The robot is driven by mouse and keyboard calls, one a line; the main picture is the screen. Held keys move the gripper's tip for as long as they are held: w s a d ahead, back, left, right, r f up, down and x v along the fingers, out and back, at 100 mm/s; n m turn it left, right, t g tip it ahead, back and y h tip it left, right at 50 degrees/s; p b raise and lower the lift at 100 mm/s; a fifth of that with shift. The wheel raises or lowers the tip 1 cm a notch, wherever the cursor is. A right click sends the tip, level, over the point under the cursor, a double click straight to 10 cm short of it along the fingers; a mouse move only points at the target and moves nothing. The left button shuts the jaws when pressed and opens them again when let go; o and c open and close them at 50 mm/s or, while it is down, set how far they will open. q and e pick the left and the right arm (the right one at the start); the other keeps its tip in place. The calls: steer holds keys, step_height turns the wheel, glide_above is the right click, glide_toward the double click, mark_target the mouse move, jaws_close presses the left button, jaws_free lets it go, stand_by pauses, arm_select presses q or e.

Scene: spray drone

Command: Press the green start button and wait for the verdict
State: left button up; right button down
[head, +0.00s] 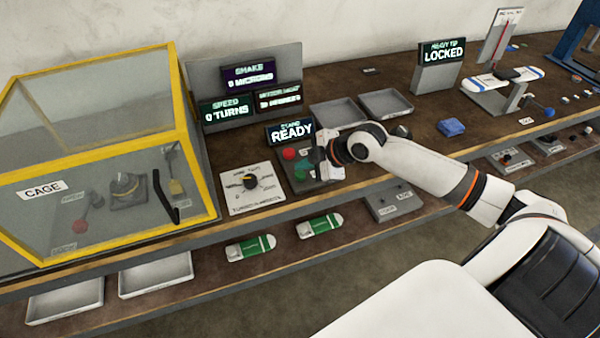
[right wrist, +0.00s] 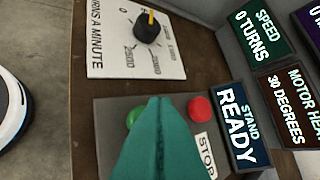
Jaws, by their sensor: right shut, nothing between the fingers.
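The green button (right wrist: 133,118) sits on a grey control panel (head: 303,184), partly hidden by my fingers in the right wrist view. It also shows small in the head view (head: 300,169). A red button (head: 289,153) is beside it, with a STOP label (right wrist: 207,154) in the wrist view. My right gripper (right wrist: 160,102) is shut and empty, its teal fingers over the panel near the green button; whether they touch it I cannot tell. The stand display (head: 290,130) behind the panel reads READY. My left gripper is not in view.
A dial plate (head: 252,188) is left of the panel. A yellow-framed cage (head: 180,95) stands further left. Displays (head: 226,108) show 0 turns and 30 degrees. Empty trays (head: 338,112) lie behind my right arm. Green-and-white packs (head: 320,225) lie on the lower shelf.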

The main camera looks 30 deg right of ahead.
steer(key=shift+f, duration=0.15)
steer(key=shift+f, duration=0.3)
